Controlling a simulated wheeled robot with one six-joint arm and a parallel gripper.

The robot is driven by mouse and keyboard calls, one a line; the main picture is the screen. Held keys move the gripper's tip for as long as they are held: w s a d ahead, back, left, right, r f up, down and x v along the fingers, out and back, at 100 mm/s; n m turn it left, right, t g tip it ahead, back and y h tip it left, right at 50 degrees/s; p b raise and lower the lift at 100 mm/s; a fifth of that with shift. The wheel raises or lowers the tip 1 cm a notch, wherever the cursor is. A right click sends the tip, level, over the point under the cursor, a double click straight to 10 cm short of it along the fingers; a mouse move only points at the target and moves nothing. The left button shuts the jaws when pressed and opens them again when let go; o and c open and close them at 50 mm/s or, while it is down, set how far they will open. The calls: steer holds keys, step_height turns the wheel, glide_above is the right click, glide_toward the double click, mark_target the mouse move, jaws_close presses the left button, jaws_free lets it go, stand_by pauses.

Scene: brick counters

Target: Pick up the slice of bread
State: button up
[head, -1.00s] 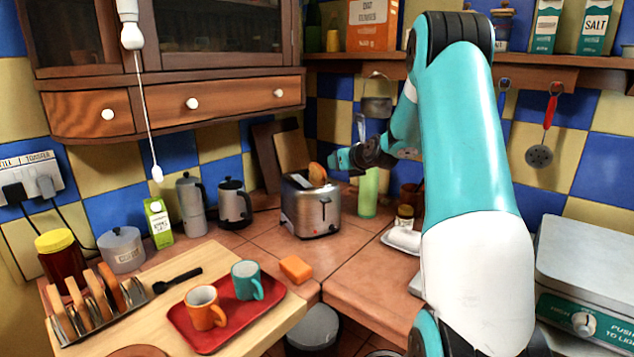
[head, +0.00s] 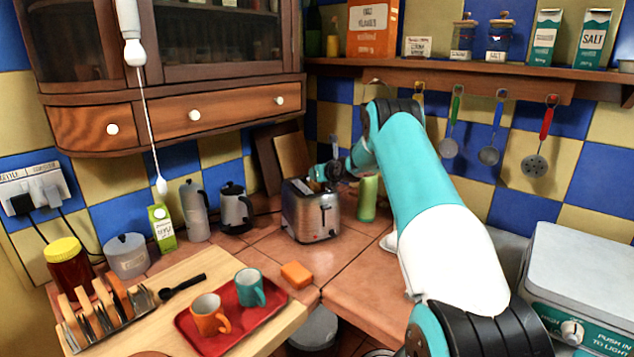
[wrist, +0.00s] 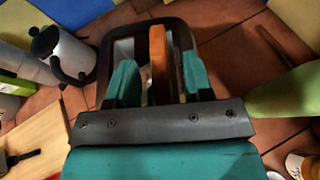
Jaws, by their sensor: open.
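The slice of bread (wrist: 158,62) stands on edge in a slot of the toaster and sticks up out of its top. The silver toaster (head: 311,213) stands on the tiled counter near the corner; its dark rim also shows in the wrist view (wrist: 108,47). My gripper (wrist: 157,80) is open above the toaster. Its two teal fingers lie on either side of the slice, with a gap visible on each side. In the head view my gripper (head: 318,175) is at the toaster's top and mostly hides the slice.
An orange sponge (head: 296,274) lies in front. A red tray (head: 208,338) with two mugs is at lower left.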

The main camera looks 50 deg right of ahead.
steer(key=shift+x, duration=1.05)
jaws_close()
steer(key=shift+r, duration=0.1)
